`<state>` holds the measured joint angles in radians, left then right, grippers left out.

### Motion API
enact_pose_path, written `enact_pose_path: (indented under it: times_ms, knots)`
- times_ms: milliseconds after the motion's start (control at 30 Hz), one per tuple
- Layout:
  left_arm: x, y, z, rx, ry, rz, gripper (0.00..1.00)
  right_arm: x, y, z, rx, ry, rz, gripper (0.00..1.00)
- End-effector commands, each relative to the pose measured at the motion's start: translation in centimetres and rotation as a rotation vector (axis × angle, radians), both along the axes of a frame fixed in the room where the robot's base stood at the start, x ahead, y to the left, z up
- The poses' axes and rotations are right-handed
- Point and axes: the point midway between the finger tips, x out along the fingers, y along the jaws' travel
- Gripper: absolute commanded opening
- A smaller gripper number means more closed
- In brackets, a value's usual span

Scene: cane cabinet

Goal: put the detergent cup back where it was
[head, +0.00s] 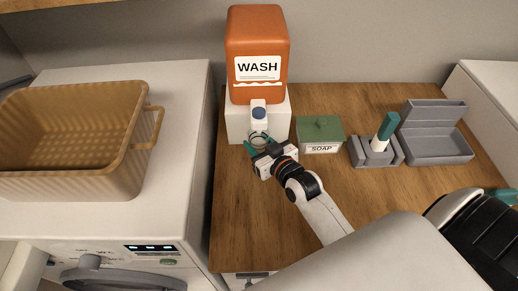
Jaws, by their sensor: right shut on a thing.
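A small pale cup (258,139) is low in front of the white stand, below the spout of the orange WASH dispenser (257,50). The dispenser sits on the white stand (238,124), and its white spout with a blue knob (259,114) points out at the front. My right gripper (259,145) is shut on the cup, its teal fingers on either side. The gripper hides part of the cup, and I cannot tell if the cup touches the wooden top or what is in it. My left gripper is not in view.
A tan basket (75,170) sits on the washer at left. The counter's front left is clear.

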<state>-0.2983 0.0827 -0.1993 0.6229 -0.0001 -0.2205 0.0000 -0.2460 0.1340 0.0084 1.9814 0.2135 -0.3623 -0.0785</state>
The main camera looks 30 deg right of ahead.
Motion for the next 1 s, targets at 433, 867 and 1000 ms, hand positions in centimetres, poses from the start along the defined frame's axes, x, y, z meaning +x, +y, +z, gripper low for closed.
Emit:
enact_pose_path:
  times_ms: [433, 867, 1000]
  knots:
    - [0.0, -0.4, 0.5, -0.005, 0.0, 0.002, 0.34, 0.0, 0.0, -3.5, 0.0, 0.0, 0.0, 0.17]
    - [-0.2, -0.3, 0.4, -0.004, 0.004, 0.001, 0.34, -0.1, 0.0, -3.7, 0.0, 0.001, 0.0, 0.66]
    - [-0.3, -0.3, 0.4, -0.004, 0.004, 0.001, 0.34, -0.1, 0.0, -3.7, 0.0, 0.001, 0.0, 0.66]
